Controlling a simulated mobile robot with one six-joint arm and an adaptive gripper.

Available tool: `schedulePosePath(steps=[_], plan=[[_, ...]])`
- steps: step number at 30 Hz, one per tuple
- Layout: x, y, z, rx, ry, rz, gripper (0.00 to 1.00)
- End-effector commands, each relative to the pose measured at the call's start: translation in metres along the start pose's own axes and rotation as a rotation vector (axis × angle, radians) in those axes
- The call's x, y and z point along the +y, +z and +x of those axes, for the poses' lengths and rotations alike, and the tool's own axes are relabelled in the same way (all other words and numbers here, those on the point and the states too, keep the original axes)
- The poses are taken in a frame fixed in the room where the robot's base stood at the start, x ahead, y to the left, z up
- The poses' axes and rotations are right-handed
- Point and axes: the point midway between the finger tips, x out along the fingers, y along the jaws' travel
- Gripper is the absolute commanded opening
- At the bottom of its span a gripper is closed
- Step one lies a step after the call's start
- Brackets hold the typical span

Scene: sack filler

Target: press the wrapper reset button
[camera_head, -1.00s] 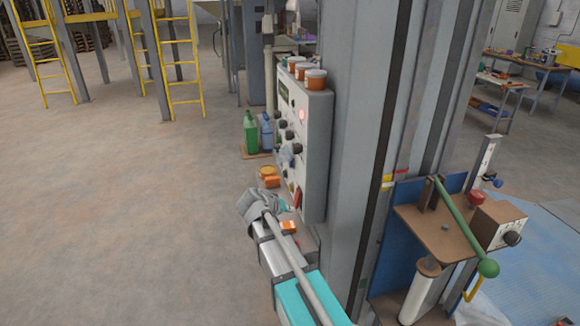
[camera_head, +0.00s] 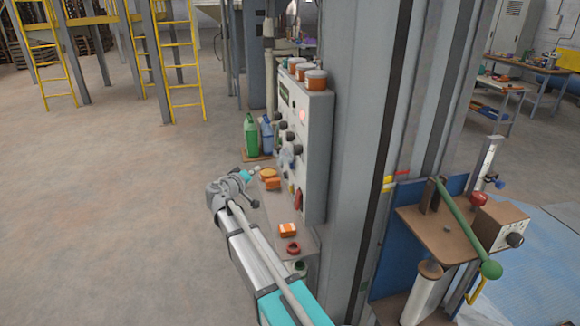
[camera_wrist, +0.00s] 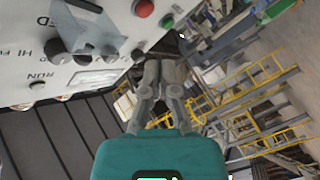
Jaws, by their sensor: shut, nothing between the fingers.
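A light grey control panel (camera_head: 309,150) is mounted on the grey column, with several dark knobs, a glowing pinkish-red button (camera_head: 302,115) and a red part (camera_head: 298,198) low down. In the wrist view the panel (camera_wrist: 25,80) fills the upper left, with black knobs, a red round button (camera_wrist: 143,8) and a small green one (camera_wrist: 168,20). No legible label tells me which is the wrapper reset button. My gripper (camera_wrist: 162,64) is shut and empty, below the buttons in that view, apparently not touching them. In the head view it is left of the panel, its fingertips hard to make out.
A ledge below the panel holds an orange box (camera_head: 288,230) and a red ring (camera_head: 293,248). Orange jars (camera_head: 316,79) stand on top of the panel. Green (camera_head: 250,135) and blue bottles stand behind. A bench with a green-handled lever (camera_head: 462,222) is at right. Open floor lies left.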

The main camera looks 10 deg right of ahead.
Motion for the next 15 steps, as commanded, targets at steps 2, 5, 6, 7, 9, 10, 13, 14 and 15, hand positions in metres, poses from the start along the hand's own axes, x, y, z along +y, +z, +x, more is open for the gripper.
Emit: schedulePosePath(steps=[2, 5, 6, 7, 9, 10, 13, 14, 15], plan=[[0.000, 0.001, 0.001, -0.001, 0.000, 0.000, 0.00], [0.001, 0.002, 0.002, -0.001, 0.000, 0.000, 0.00], [0.002, 0.002, 0.003, -0.001, 0.000, 0.000, 0.00], [0.003, 0.003, 0.003, -0.002, 0.000, 0.000, 0.00], [0.004, 0.005, 0.006, -0.002, 0.000, 0.000, 0.00], [0.005, 0.006, 0.007, -0.002, 0.000, 0.000, 0.00], [0.009, 0.010, 0.012, -0.003, 0.001, 0.000, 0.00], [0.011, 0.011, 0.014, -0.003, 0.001, 0.000, 0.00], [0.013, 0.013, 0.017, -0.003, 0.001, 0.000, 0.00]])
